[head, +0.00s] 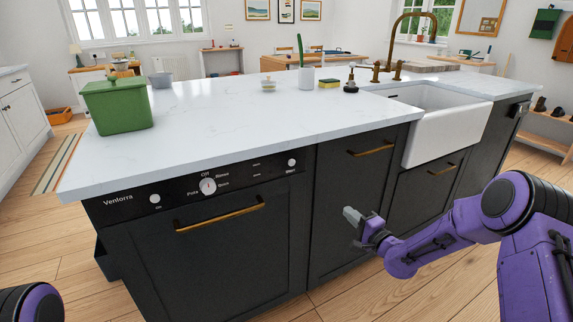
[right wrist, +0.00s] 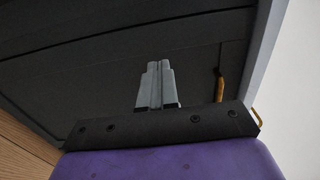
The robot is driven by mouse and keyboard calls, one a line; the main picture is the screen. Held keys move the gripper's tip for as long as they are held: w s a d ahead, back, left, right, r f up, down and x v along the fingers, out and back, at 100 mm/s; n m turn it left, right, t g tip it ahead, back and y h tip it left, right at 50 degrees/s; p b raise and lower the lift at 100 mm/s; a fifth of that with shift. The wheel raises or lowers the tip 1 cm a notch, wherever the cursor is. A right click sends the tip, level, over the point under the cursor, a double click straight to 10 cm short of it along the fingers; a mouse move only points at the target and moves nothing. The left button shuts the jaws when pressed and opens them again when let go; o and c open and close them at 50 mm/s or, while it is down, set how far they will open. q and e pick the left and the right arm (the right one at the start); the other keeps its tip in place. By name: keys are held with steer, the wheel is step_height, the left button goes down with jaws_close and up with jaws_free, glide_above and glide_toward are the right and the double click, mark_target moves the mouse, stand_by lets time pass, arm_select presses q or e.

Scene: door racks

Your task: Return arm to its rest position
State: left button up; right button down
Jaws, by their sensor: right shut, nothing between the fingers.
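My right arm, purple and black, comes in from the right in the head view. Its gripper (head: 353,216) is in front of the dark island cabinet (head: 335,245), to the right of the dishwasher (head: 215,255). In the right wrist view the two grey fingers of the right gripper (right wrist: 158,68) lie together, shut with nothing between them. Dark cabinet panels fill the view beyond them; I cannot tell the exact gap. My left gripper is not in view; only a piece of my left arm shows at the bottom left corner.
The island's white worktop (head: 225,125) overhangs the cabinets. The dishwasher door is shut, with a brass handle (head: 220,215). A green bin (head: 117,105) stands at the worktop's left end, a white sink (head: 450,125) at the right. Wooden floor (head: 45,240) is clear at left.

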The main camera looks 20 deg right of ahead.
steer(key=s+a+f+n+g+h+p, duration=0.2)
steer(key=s+f+g+h, duration=0.1)
steer(key=s+f, duration=0.35)
steer(key=s+a+f+n+g+h+p, duration=0.25)
steer(key=s+f+g, duration=0.2)
steer(key=s, duration=0.35)
steer(key=s+a+f+n+g+h+p, duration=0.1)
steer(key=s+a+n+g+p, duration=0.2)
steer(key=s, duration=2.4)
steer(key=n+g+p, duration=0.1)
steer(key=g+p, duration=0.3)
steer(key=shift+s+f+p, duration=0.15)
steer(key=shift+f+p, duration=0.2)
steer(key=shift+f, duration=0.05)
steer(key=shift+n, duration=0.25)
